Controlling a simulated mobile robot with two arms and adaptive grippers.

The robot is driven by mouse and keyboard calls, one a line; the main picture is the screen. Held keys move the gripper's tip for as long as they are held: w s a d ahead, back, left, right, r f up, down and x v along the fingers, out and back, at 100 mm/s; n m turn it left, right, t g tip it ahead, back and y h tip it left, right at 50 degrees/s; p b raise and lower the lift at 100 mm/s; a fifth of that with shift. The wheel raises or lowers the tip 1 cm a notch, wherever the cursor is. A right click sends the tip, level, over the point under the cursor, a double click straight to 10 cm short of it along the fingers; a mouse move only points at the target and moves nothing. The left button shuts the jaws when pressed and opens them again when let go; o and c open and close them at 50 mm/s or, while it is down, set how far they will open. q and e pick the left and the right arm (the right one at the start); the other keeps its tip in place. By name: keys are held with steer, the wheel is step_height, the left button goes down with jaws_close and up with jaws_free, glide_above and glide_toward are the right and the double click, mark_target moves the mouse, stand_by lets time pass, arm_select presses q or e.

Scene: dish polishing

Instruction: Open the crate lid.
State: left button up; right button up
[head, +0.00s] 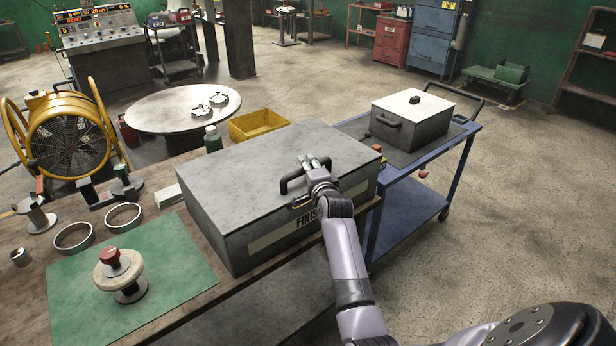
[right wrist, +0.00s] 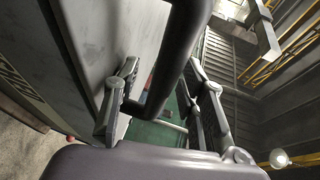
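The grey metal crate (head: 260,235) stands on the workbench, with a white label on its front that starts "FINIS". Its flat lid (head: 250,165) is down. A black handle (head: 292,182) sits at the lid's front edge, partly hidden by my gripper. My right gripper (head: 312,163) is at this handle. In the right wrist view the gripper (right wrist: 160,98) has its fingers apart, with the dark handle bar (right wrist: 172,65) passing between them. I cannot tell whether either finger touches the bar. My left gripper is not in view.
A blue cart (head: 412,185) with a smaller lidded box (head: 425,125) stands right of the crate. A yellow bin (head: 257,124) and green bottle (head: 212,139) are behind it. Left lie a green mat (head: 180,265), a polishing disc (head: 118,272) and metal rings (head: 123,217).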

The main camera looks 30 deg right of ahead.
steer(key=shift+w, duration=0.1)
jaws_close()
stand_by(0.5)
stand_by(0.4)
